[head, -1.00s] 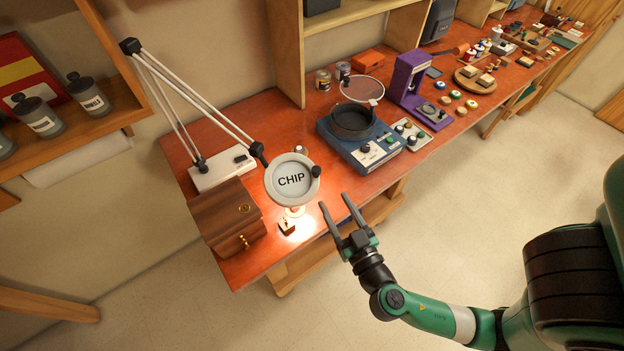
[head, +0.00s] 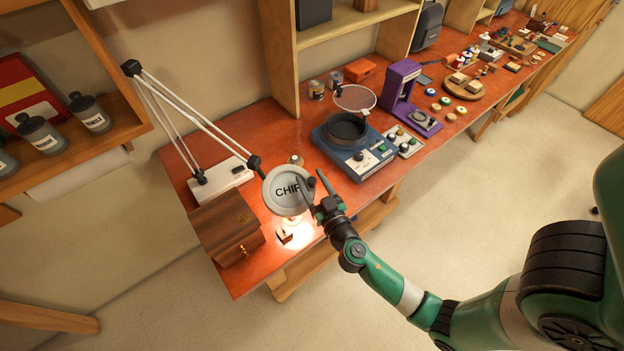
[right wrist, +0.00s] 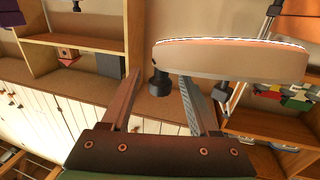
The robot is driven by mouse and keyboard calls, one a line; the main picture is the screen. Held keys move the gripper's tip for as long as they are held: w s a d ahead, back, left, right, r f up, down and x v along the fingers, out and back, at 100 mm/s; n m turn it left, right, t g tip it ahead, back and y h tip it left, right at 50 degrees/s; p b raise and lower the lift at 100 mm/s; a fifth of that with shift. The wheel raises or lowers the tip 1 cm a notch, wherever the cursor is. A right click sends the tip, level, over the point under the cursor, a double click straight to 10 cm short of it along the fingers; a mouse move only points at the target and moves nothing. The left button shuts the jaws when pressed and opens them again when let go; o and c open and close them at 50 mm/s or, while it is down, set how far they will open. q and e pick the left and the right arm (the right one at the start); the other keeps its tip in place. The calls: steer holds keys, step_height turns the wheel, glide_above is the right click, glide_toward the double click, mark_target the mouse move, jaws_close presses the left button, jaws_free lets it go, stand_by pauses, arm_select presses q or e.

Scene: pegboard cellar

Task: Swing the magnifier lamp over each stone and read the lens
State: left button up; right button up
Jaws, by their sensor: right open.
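The magnifier lamp's round head (head: 283,203) hangs over the red bench, and its lens reads "CHIP". Its jointed white arm (head: 195,112) rises from a white base (head: 222,181) on the bench. A small stone-like piece (head: 285,236) on a dark stand sits in the lit patch just in front of the head. My right gripper (head: 310,179) is open at the head's right edge, one finger overlapping the lens. In the right wrist view, the lamp's dark knob (right wrist: 159,83) shows between the open fingers (right wrist: 157,76), and touching cannot be told. My left gripper is not in view.
A brown wooden box (head: 225,222) stands left of the lit patch. A blue machine with a dark bowl (head: 352,158) and a purple stand (head: 405,95) are farther right. Several small items line the bench beyond. Open floor lies in front.

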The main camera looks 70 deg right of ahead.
steer(key=shift+c, duration=0.3)
jaws_close()
stand_by(1.1)
